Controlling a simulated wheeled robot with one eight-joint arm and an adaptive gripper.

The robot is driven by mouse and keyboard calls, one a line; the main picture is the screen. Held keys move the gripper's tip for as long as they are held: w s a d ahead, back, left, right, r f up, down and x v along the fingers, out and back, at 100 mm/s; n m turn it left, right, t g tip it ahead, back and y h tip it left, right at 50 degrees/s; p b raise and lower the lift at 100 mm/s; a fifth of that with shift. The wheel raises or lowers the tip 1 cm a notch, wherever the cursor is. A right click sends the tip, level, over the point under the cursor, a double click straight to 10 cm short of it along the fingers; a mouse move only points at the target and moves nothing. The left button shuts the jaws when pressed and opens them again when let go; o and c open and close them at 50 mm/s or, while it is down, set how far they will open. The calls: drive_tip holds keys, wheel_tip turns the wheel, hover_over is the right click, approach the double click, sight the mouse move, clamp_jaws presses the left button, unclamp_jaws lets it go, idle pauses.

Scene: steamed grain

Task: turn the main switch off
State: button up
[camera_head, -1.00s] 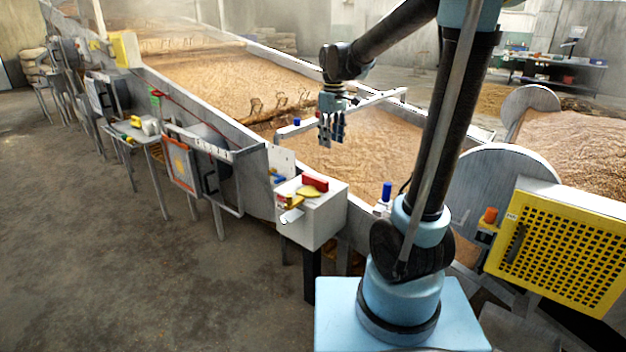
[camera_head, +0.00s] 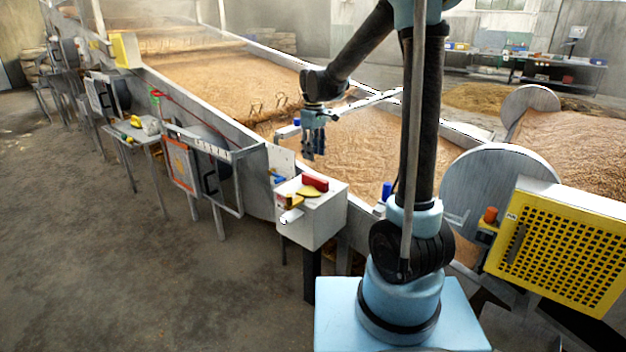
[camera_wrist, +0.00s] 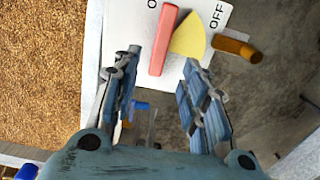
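The main switch appears to be the red lever (camera_head: 315,183) on top of a white box (camera_head: 318,230), with a yellow wedge (camera_head: 307,193) beside it. In the wrist view the red lever (camera_wrist: 162,38) lies between an "O" marking, partly cut off, and the yellow wedge (camera_wrist: 188,36), with "OFF" printed beyond the wedge. My gripper (camera_head: 314,152) hangs fingers down above and behind the box, apart from the lever. In the wrist view my gripper (camera_wrist: 162,60) is open and empty, with the lever showing ahead between its fingers.
A padlock-like orange piece (camera_head: 290,202) sticks out from the box's left edge. A blue-capped post (camera_head: 387,191) stands right of the box. The grain bed (camera_head: 360,150) lies behind. A yellow mesh guard (camera_head: 560,250) is at the right. Open floor (camera_head: 180,280) lies at the left.

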sight(314, 176)
wheel_tip(314, 176, down, 11)
drive_tip(key=shift+f, duration=0.15)
idle(0.4)
drive_tip(key=shift+c, duration=0.2)
clamp_jaws()
